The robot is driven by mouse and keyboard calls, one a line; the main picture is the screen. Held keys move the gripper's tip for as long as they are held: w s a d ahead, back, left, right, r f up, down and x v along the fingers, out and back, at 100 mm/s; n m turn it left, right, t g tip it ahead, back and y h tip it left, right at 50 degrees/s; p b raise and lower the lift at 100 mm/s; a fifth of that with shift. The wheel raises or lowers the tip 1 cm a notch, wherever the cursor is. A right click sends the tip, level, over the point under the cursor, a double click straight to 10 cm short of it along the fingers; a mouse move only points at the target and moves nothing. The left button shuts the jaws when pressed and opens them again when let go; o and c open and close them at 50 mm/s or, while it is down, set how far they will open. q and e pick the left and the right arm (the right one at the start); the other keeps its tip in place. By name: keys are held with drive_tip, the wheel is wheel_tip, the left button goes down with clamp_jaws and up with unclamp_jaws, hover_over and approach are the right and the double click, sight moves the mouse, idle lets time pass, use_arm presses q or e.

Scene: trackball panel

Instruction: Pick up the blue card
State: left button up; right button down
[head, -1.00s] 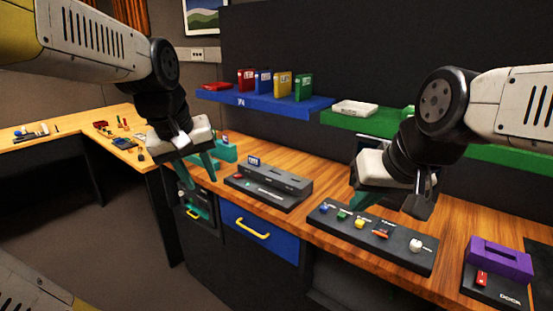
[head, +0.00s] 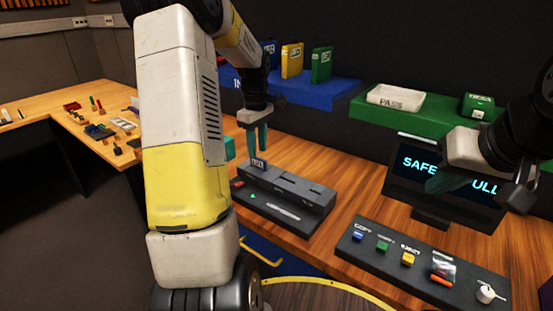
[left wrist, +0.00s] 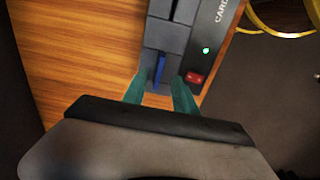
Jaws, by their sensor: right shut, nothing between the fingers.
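The blue card (head: 259,163) stands upright in the left slot of the dark grey card reader (head: 290,187), its upper part showing. In the left wrist view the card (left wrist: 159,68) is a thin blue strip between and slightly beyond the teal fingertips. My left gripper (head: 258,153) points down just above the card; in the left wrist view its fingers (left wrist: 158,82) are spread, with a gap on each side of the card. My right gripper (head: 442,184) is shut and empty in front of the monitor, partly seen.
A button panel (head: 430,262) lies on the wooden desk right of the reader. A monitor (head: 408,178) stands behind it. Blue (head: 340,92) and green (head: 374,112) shelves carry binders and a white box (head: 396,97). The reader has a red button (left wrist: 194,78).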

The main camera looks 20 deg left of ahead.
sight(258, 158)
use_arm(q)
wheel_tip(258, 158, down, 5)
drive_tip(key=shift+w+r, duration=0.1)
drive_tip(key=shift+w, duration=0.05)
clamp_jaws()
